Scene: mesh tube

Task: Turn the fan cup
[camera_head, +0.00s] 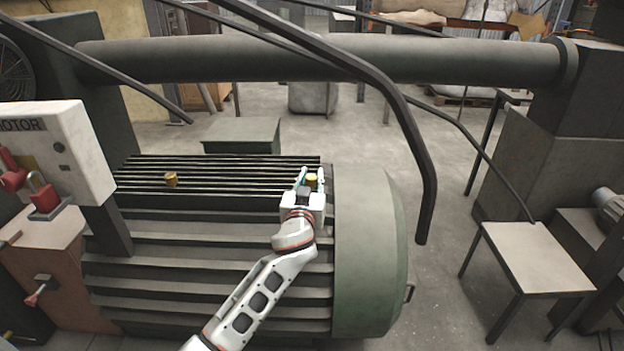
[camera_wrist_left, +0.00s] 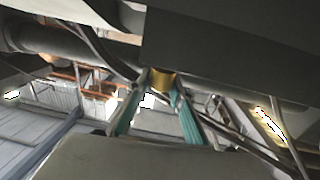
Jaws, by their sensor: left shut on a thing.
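A brass-yellow cup (camera_head: 312,177), which looks like the fan cup, stands on top of the green ribbed motor (camera_head: 230,250), close to its smooth rounded end cover (camera_head: 370,250). My left gripper (camera_head: 311,174) reaches over the motor and is shut on this cup, with one teal finger on each side. In the left wrist view the brass cup (camera_wrist_left: 162,80) shows between the tips of the two teal fingers (camera_wrist_left: 162,84), below a dark surface. A second brass cup (camera_head: 171,179) stands apart on the ribs to the left. My right gripper is not in view.
A white switch box marked MOTOR (camera_head: 65,155) with red locks stands at the left. A bent dark rail (camera_head: 405,130) crosses above and right of the motor. A thick pipe (camera_head: 320,58) runs behind. A small table (camera_head: 535,257) stands right; the floor between is clear.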

